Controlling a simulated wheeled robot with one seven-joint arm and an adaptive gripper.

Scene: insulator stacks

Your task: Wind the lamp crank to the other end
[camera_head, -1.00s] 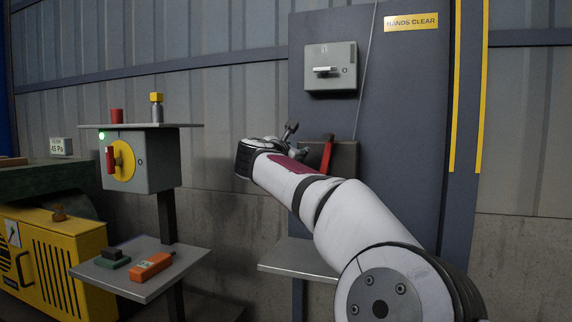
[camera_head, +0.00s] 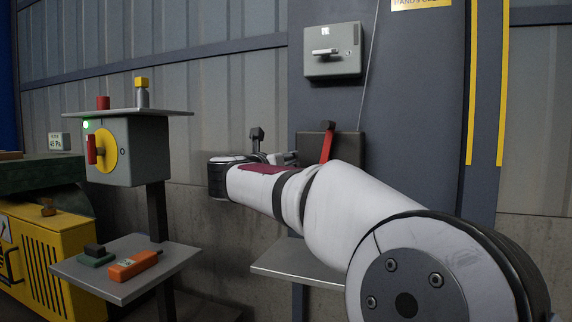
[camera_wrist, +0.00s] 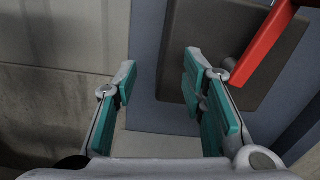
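A grey box (camera_head: 135,152) with a green lamp (camera_head: 86,125) stands at left in the head view. It carries a yellow disc (camera_head: 108,150) with a red handle (camera_head: 91,149), which stands upright at the left of the disc. On the blue-grey panel, a dark box (camera_head: 350,150) has a red lever (camera_head: 328,143), tilted slightly right at its top. The lever also shows as a red bar (camera_wrist: 264,42) in the wrist view. I cannot tell which is the lamp crank. My gripper (camera_wrist: 160,62) is open and empty, left of the red bar and apart from it.
A grey switch box (camera_head: 332,52) with a light handle hangs above on the panel. A grey shelf (camera_head: 300,265) juts out below. At left are a tray (camera_head: 125,285) with an orange device (camera_head: 134,265) and a yellow machine (camera_head: 55,255).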

